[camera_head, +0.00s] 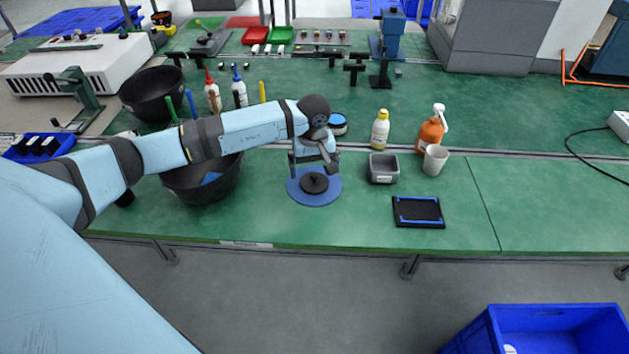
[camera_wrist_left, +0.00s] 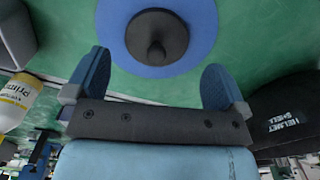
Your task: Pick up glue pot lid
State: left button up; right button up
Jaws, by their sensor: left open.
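The glue pot lid is a dark round disc with a knob (camera_head: 314,183), lying on a round blue mat (camera_head: 327,198) on the green bench. In the left wrist view the lid (camera_wrist_left: 157,37) sits at the top centre on the blue mat (camera_wrist_left: 203,20). My left gripper (camera_head: 315,160) is just above and behind the lid in the head view. In the wrist view its two blue fingers (camera_wrist_left: 157,80) are spread apart with nothing between them, and the lid shows beyond the fingertips. My right gripper is not in view.
A grey square tub (camera_head: 384,179), a white cup (camera_head: 435,160), an orange pump bottle (camera_head: 428,137) and a yellow-white bottle (camera_head: 380,130) stand to the right. A black tray (camera_head: 418,224) lies near the front edge. A black bowl (camera_head: 205,190) stands left.

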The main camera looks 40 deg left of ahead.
aim_at(315, 177)
pick_arm(q)
notch_tip(315, 177, down, 5)
jog(key=shift+w+d+r, duration=0.1)
jog(key=shift+d+r, duration=0.05)
jog(key=c, duration=0.8)
jog(key=shift+r, duration=0.2)
